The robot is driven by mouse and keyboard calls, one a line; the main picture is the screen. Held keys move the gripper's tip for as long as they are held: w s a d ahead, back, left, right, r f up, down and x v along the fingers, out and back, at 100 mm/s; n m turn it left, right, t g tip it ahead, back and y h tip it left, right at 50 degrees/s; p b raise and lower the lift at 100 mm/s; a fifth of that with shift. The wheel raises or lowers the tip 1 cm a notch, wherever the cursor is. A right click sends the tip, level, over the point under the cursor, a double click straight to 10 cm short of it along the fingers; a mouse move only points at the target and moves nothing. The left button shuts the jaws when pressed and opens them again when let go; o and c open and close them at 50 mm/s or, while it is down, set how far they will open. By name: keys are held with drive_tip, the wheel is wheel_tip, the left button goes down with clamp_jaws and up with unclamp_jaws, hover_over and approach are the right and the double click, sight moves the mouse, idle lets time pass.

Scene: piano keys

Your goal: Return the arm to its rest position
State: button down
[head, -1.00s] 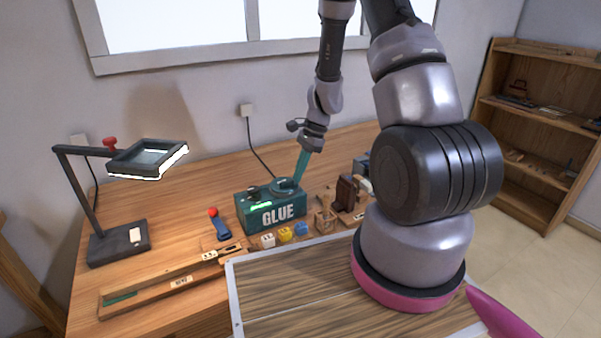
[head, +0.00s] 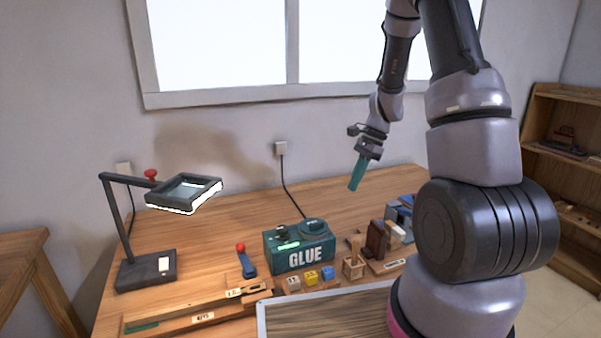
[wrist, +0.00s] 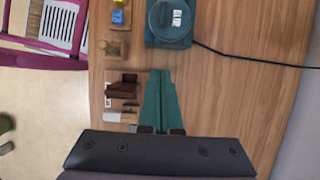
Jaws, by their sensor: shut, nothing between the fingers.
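My arm rises at the right of the head view and bends down over the workbench (head: 180,220). My gripper (head: 357,178) hangs in the air above the back right part of the bench, with its teal fingers together and empty. In the wrist view my gripper (wrist: 159,85) points over the bench with its teal fingers side by side. The green glue box (head: 300,246) stands left of and below the gripper in the head view. Its round top also shows in the wrist view (wrist: 171,38), beyond the fingertips.
A magnifier lamp (head: 145,270) stands at the bench's left. A red-knobbed lever (head: 247,264), several small coloured blocks (head: 311,278) and a dark brown wooden piece (head: 376,240) line the bench near the glue box. A wooden shelf (head: 555,120) stands at the right.

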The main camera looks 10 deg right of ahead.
drive_tip(key=s+a+r+n+t+h, duration=0.1)
drive_tip(key=s+a+r+n+t, duration=0.15)
drive_tip(key=r, duration=0.65)
drive_tip(key=s+a+r+n+t, duration=0.1)
drive_tip(key=s+r+n, duration=0.2)
drive_tip(key=r, duration=0.6)
drive_tip(key=s+a+r+n+t+h, duration=0.1)
drive_tip(key=s+r+n+t, duration=0.3)
drive_tip(key=s+r, duration=0.7)
drive_tip(key=s+n, duration=0.2)
drive_tip(key=s, duration=0.1)
drive_tip(key=shift+a, duration=0.25)
drive_tip(key=c, duration=1.5)
unclamp_jaws()
drive_tip(key=shift+t, duration=0.25)
drive_tip(key=shift+c, duration=0.2)
